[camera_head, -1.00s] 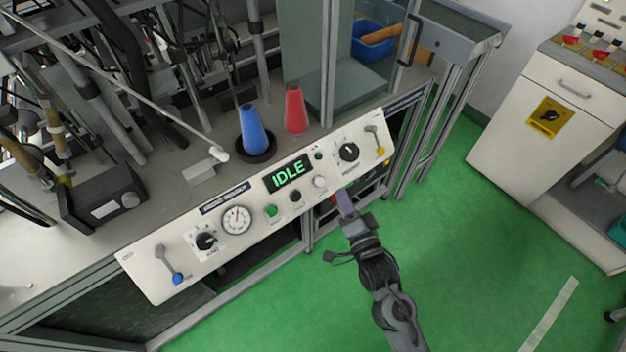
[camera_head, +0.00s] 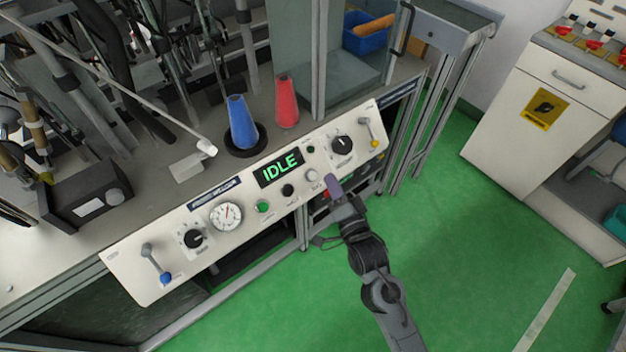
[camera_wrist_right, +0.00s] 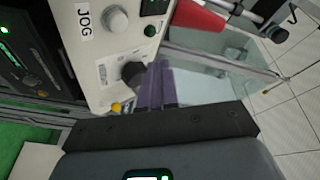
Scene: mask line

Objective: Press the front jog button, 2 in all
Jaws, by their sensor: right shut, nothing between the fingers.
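The white control panel (camera_head: 222,240) runs along the front of the bench, and its display (camera_head: 278,168) reads IDLE. A pale round button (camera_head: 311,174) sits right of a black button (camera_head: 288,190) and a green button (camera_head: 262,206). In the right wrist view the pale button (camera_wrist_right: 113,18) stands beside a JOG label (camera_wrist_right: 85,20). My right gripper (camera_head: 332,181) is shut and empty, its purple fingers just right of the pale button at the panel's lower edge. Contact cannot be told. The fingers also show in the wrist view (camera_wrist_right: 156,86). My left gripper is not in view.
A black selector knob (camera_head: 342,145) and a yellow-tipped lever (camera_head: 373,138) are on the panel's right end. A gauge (camera_head: 226,214) and a blue-tipped lever (camera_head: 157,266) are further left. Blue (camera_head: 241,125) and red (camera_head: 286,103) cones stand behind. Green floor lies open in front.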

